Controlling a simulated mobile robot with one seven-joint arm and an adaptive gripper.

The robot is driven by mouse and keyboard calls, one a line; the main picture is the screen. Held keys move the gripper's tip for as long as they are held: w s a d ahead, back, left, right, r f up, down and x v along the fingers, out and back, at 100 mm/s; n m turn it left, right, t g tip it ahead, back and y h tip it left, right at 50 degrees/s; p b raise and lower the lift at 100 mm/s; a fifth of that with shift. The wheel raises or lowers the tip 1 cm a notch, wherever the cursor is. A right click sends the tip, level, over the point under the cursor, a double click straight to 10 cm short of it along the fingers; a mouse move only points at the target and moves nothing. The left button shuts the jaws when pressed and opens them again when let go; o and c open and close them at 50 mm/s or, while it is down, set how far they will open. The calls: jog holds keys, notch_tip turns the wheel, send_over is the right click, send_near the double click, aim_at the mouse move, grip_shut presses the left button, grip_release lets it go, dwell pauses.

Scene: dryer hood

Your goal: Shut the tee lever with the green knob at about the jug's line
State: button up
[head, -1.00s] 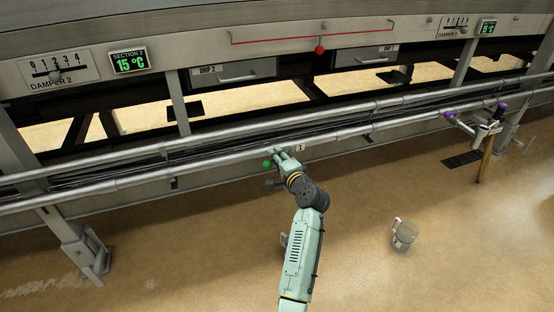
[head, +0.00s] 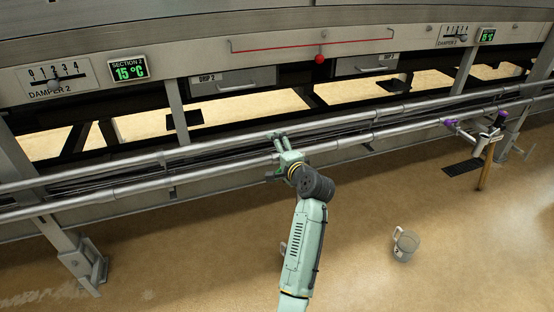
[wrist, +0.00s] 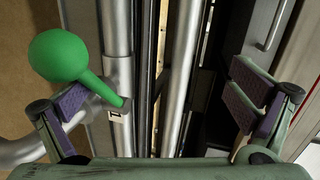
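The green knob (wrist: 60,55) is a round ball on a short green lever stalk in the wrist view. The stalk slants down to a collar on a steel pipe (wrist: 117,70), beside a small tag marked 1. In the head view, the knob is hidden by my gripper (head: 279,142), which is at the pipes. In the wrist view, my gripper (wrist: 160,105) is open. The knob sits beyond the left finger, and the stalk runs close by that finger; I cannot tell if they touch.
Long parallel pipes (head: 215,165) cross in front of the machine. A tee with purple knobs (head: 449,123) is on the right, near a wooden post (head: 487,165). The floor right of my arm is mostly clear.

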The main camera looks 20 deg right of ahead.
jog(key=shift+t, duration=0.5)
notch_tip(320, 180, up, 5)
jog(key=shift+a+f, duration=0.1)
notch_tip(320, 180, down, 3)
jog(key=shift+s+r+g, duration=0.1)
jog(key=shift+g, duration=0.2)
jog(key=shift+c, duration=0.5)
jog(key=shift+s+d+p, duration=0.35)
jog(key=shift+s+p, duration=0.1)
jog(key=shift+s, duration=0.15)
jog(key=c, duration=0.3)
jog(key=shift+d+p+v, duration=0.15)
jog(key=shift+p+v, duration=0.15)
jog(key=shift+v, duration=0.3)
jog(key=shift+d+p+v, duration=0.15)
jog(key=shift+p+v, duration=0.1)
jog(key=shift+v, duration=0.3)
jog(key=shift+c, duration=1)
jog(key=shift+s+r, duration=0.35)
jog(key=shift+s, duration=0.05)
jog(key=c, duration=0.6)
jog(key=shift+o, duration=0.2)
jog(key=s+d+p, duration=0.2)
jog(key=s+p, duration=0.1)
jog(key=s, duration=0.4)
jog(key=shift+s+d, duration=0.25)
jog(key=shift+d, duration=0.1)
jog(key=shift+r+p, duration=0.15)
jog(key=shift+p, duration=0.3)
